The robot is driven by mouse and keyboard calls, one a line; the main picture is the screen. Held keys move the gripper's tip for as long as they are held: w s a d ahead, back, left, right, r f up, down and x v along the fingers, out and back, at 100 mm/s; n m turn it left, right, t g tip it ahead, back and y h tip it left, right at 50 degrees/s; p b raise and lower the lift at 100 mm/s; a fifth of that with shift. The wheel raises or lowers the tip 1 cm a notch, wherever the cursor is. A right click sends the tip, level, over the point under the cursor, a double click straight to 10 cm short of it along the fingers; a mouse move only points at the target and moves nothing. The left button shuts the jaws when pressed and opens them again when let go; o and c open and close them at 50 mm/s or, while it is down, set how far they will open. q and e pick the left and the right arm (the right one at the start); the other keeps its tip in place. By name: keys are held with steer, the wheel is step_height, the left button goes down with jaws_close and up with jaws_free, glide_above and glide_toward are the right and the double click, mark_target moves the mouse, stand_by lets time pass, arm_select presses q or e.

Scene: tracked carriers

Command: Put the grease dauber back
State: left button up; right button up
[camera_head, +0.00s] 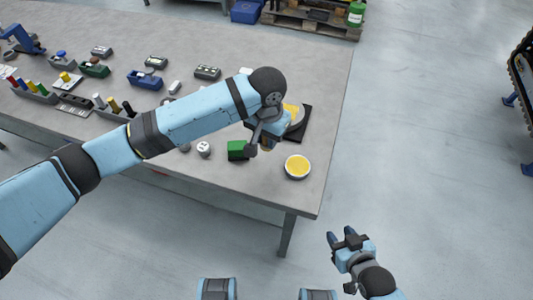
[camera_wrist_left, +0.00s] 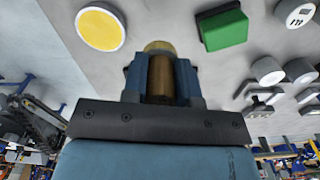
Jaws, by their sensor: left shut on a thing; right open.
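My left gripper (camera_head: 264,142) is over the right end of the table, between a green block and a round tin with a yellow top. The green block (camera_head: 237,150) is just left of the gripper. My right gripper (camera_head: 346,242) is open and empty, off the table over the floor.
A black plate (camera_head: 304,124) with a grey round thing and yellow on it lies behind my left wrist, partly hidden. A small white-topped round piece (camera_head: 204,148) is left of the block. Racks, boxes and small parts fill the table's left (camera_head: 147,78). The far right tabletop is clear.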

mark_target(267, 162)
arm_select(q)
step_height(267, 162, down, 4)
steer(key=shift+r, duration=0.1)
steer(key=shift+f, duration=1.9)
steer(key=o, duration=0.8)
steer(key=shift+f, duration=0.15)
step_height(267, 162, up, 12)
steer(key=shift+r, duration=0.2)
steer(key=shift+f, duration=0.1)
